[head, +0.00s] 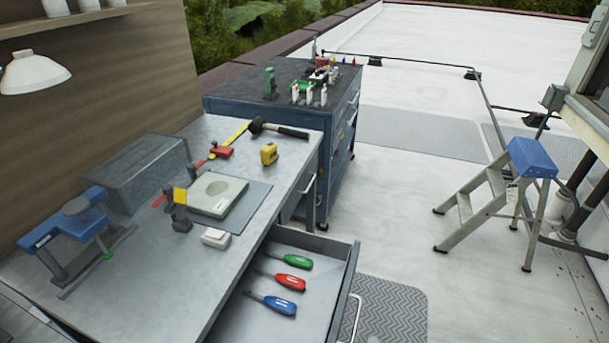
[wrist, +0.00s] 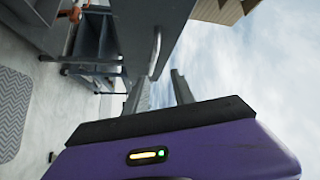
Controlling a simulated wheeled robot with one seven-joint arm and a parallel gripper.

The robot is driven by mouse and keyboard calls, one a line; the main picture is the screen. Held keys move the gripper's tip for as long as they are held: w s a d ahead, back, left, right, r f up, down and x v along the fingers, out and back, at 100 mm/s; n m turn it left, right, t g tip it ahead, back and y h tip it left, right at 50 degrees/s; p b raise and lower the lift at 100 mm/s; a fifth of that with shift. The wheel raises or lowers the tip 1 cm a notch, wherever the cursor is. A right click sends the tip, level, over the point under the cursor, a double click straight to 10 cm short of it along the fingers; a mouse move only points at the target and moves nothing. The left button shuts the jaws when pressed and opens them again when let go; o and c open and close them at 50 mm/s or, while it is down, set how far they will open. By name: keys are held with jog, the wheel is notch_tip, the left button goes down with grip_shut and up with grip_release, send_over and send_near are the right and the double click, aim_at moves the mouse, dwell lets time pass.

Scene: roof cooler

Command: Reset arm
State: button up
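My gripper (wrist: 158,78) shows in the wrist view, with its purple body at the bottom and two grey fingers pointing up. My gripper and arm are not visible in the head view. There, the workbench drawer (head: 347,268) stands open. A green (head: 293,260), a red (head: 285,280) and a blue screwdriver (head: 272,303) lie inside it.
The workbench (head: 135,290) holds a blue clamp-like tool (head: 75,220), a grey box (head: 140,170), a yellow tape measure (head: 269,153) and a mallet (head: 279,129). A blue tool cabinet (head: 340,150) stands behind. A stepladder (head: 490,190) is at right. Floor between them is clear.

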jog(key=s+d+r+n+g+h, duration=0.1)
jog(key=s+d+r+n+h, duration=0.1)
jog(key=s+r, duration=0.5)
jog(key=s+d+r+n+g+h, duration=0.2)
jog(key=s+r+n+h, duration=0.3)
jog(key=s, duration=1.4)
jog(key=shift+s+r+n+h, duration=0.35)
jog(key=shift+r+n, duration=0.85)
jog(key=shift+r, duration=0.4)
